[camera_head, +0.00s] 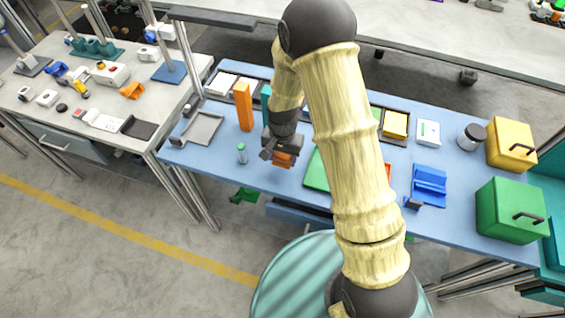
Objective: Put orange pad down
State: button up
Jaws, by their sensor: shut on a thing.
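My gripper (274,157) is over the blue table (222,163), left of my arm links, pointing down. It is shut on a small orange pad (285,160), which shows at its right side. I cannot tell whether the pad touches the table or hangs just above it. The underside of the pad and most of the fingers are hidden.
A small green-capped bottle (242,154) stands close left of my gripper. A tall orange block (243,107) stands behind it, and a grey tray (202,128) lies farther left. A green mat (316,172) lies to the right, partly behind my arm. Green (511,210) and yellow (511,144) boxes stand far right.

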aim_at(283, 164)
jog(key=shift+f, duration=2.05)
jog(key=o, duration=0.9)
jog(key=shift+f, duration=0.1)
notch_tip(283, 164, up, 12)
jog(key=shift+r+b, duration=0.15)
jog(key=shift+b, duration=0.35)
